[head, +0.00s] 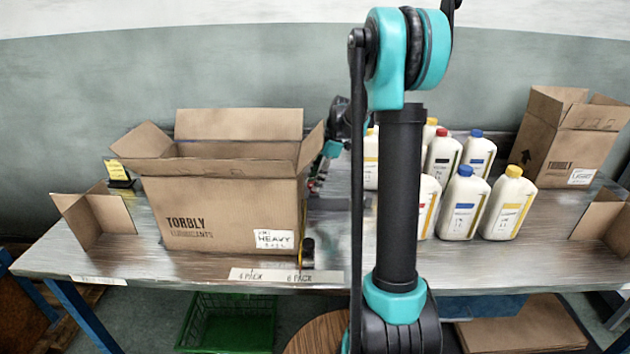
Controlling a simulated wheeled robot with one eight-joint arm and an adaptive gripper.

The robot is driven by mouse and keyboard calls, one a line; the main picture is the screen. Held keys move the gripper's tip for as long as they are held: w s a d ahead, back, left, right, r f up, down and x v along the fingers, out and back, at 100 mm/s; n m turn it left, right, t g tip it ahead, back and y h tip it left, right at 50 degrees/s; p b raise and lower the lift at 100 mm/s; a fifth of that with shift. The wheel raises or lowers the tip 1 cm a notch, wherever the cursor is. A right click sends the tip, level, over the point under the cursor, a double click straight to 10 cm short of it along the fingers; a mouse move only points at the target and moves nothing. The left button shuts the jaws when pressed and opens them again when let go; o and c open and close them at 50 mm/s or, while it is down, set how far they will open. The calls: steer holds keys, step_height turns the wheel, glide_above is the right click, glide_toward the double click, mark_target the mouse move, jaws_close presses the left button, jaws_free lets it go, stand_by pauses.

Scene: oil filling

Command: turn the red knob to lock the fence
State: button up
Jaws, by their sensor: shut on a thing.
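My arm rises in the foreground, and its far end comes down behind the large open box's right flap. My gripper (317,178) shows only in part there, small and dark, low over the table. It is shut on what appears to be the red knob (311,186), of which only tiny red specks show. The knob's angle cannot be made out. The fence seems to run along the right side of the large box, mostly hidden. A dark cylindrical end piece (307,250) stands at the table's front edge, beside the "4 PACK / 6 PACK" label (275,275).
The large TORBLY box (230,212) stands open left of my gripper. Several white bottles (464,203) stand to the right, partly behind my arm. Another open box (570,140) is at the back right. Cardboard corners (97,218) stand near both table ends.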

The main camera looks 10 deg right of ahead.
steer(key=shift+m, duration=0.4)
steer(key=shift+c, duration=0.4)
steer(key=m, duration=0.1)
steer(key=m+t, duration=0.1)
steer(key=m, duration=0.1)
steer(key=m+t, duration=0.1)
steer(key=shift+s+m, duration=0.25)
steer(key=shift+m, duration=0.15)
steer(key=m+t, duration=0.1)
steer(key=m, duration=0.2)
steer(key=m+t+h, duration=0.1)
steer(key=m, duration=0.2)
steer(key=shift+s+a, duration=0.15)
steer(key=shift+m+h, duration=0.3)
steer(key=o, duration=1.1)
steer(key=shift+o, duration=0.2)
